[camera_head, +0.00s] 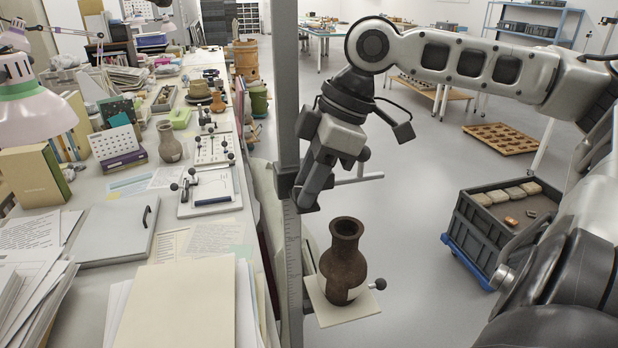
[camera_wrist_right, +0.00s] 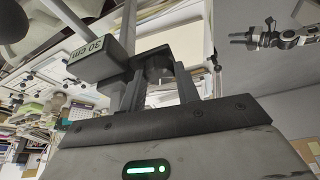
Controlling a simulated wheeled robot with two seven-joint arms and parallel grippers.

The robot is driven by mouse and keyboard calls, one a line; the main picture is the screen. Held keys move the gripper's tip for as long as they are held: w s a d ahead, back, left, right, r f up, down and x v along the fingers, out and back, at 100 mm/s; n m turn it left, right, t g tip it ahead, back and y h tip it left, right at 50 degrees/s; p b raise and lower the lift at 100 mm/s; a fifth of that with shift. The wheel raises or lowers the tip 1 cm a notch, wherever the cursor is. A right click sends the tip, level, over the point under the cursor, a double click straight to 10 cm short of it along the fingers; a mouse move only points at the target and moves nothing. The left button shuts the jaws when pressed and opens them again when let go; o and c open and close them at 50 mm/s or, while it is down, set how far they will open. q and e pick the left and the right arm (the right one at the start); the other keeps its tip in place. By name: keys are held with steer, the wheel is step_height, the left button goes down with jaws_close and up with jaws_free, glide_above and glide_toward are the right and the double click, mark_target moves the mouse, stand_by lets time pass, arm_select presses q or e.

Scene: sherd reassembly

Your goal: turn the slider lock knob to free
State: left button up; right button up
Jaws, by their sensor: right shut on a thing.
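My right gripper (camera_head: 305,198) is at the tall upright post (camera_head: 289,110) in the head view, at the height of the slider. In the right wrist view, its two fingers (camera_wrist_right: 158,82) are closed around a dark knob (camera_wrist_right: 158,66). The knob sits beside the dark slider block (camera_wrist_right: 97,60), which is marked "30 cm". Which way the lock knob is turned cannot be told, since the fingers cover much of it. My left gripper (camera_wrist_right: 245,41) shows small at the upper right of the wrist view; its fingers look apart and empty.
A brown vase (camera_head: 343,262) stands on a pale plate (camera_head: 325,312) below my right gripper, with a ball-ended knob (camera_head: 379,284) beside it. A cluttered table (camera_head: 110,238) lies left of the post. A dark crate (camera_head: 478,238) stands on the floor at right.

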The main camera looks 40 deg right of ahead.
stand_by(0.3)
steer(key=o, duration=1)
steer(key=v, duration=1.6)
